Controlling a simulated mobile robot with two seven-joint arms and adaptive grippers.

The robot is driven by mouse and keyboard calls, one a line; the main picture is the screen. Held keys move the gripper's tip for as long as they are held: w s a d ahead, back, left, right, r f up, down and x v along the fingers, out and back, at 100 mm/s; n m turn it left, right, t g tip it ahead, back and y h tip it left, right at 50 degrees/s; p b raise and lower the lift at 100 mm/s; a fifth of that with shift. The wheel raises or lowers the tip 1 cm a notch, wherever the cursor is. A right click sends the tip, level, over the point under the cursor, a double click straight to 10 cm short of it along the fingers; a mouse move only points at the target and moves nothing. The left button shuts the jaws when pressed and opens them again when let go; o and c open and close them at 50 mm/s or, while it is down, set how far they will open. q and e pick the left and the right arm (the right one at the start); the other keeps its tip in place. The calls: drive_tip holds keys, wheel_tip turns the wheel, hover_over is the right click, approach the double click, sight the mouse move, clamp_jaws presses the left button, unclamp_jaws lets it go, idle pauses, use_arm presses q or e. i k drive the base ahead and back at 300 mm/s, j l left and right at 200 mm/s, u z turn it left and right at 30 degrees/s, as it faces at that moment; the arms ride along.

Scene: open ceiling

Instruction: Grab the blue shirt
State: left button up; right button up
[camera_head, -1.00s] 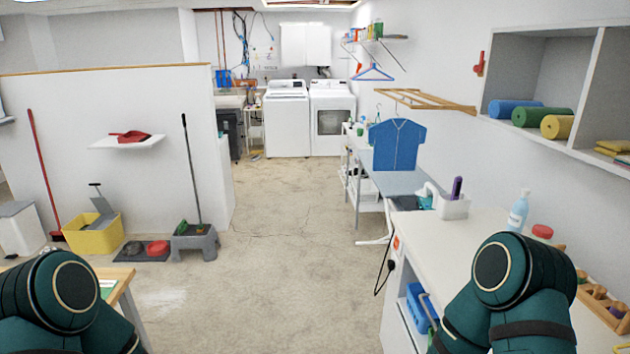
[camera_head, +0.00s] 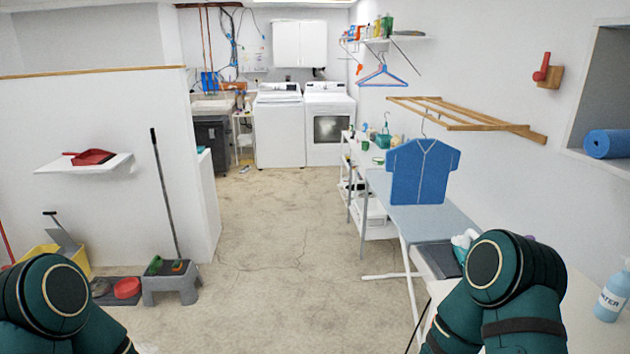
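The blue shirt (camera_head: 421,172) hangs on a hanger from the wooden wall rack (camera_head: 465,112), right of the picture's middle. It hangs above the light blue ironing board (camera_head: 428,222), apart from me and further ahead. My two dark green arms show at the bottom left and bottom right corners. Neither gripper is in the picture.
A white counter with a spray bottle (camera_head: 612,297) is at the right. A grey step stool (camera_head: 171,281), a red dustpan (camera_head: 90,157) on a shelf and a partition wall are at the left. The floor (camera_head: 290,240) between is clear, up to the washer (camera_head: 279,128) and dryer.

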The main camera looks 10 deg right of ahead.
sight(420, 168)
drive_tip(key=i, duration=1)
drive_tip(key=i+j+z, duration=0.1)
drive_tip(key=i, duration=0.85)
drive_tip(key=i+j+z, duration=0.1)
drive_tip(key=i, duration=0.9)
drive_tip(key=i+z, duration=0.1)
drive_tip(key=z, duration=1.4)
